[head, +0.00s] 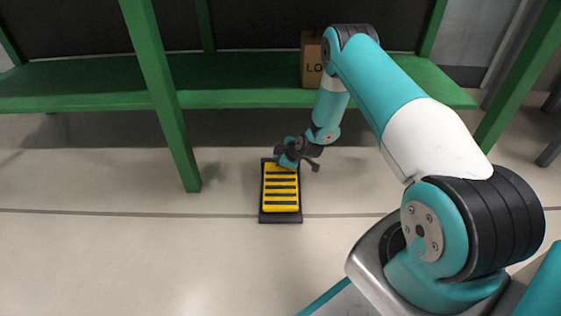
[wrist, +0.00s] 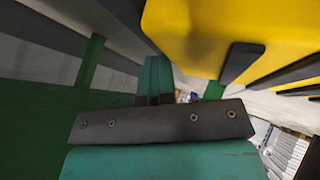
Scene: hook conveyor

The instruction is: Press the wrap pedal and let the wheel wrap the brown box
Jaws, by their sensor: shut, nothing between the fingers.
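The wrap pedal (head: 281,190) is a yellow plate with black ribs on a black base, lying on the floor in front of a green bench. My gripper (head: 287,161) is shut and empty at the pedal's far end; I cannot tell whether it touches. In the wrist view the yellow pedal (wrist: 200,35) fills the upper right, close to my gripper (wrist: 157,72). The brown box (head: 311,66) stands on the green bench with part of its lettering showing; my arm hides its right side. No wheel can be made out.
The green bench (head: 240,80) runs across the back, with a green leg (head: 165,95) left of the pedal and another green post (head: 520,80) at the right. The floor (head: 110,250) left of and in front of the pedal is clear.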

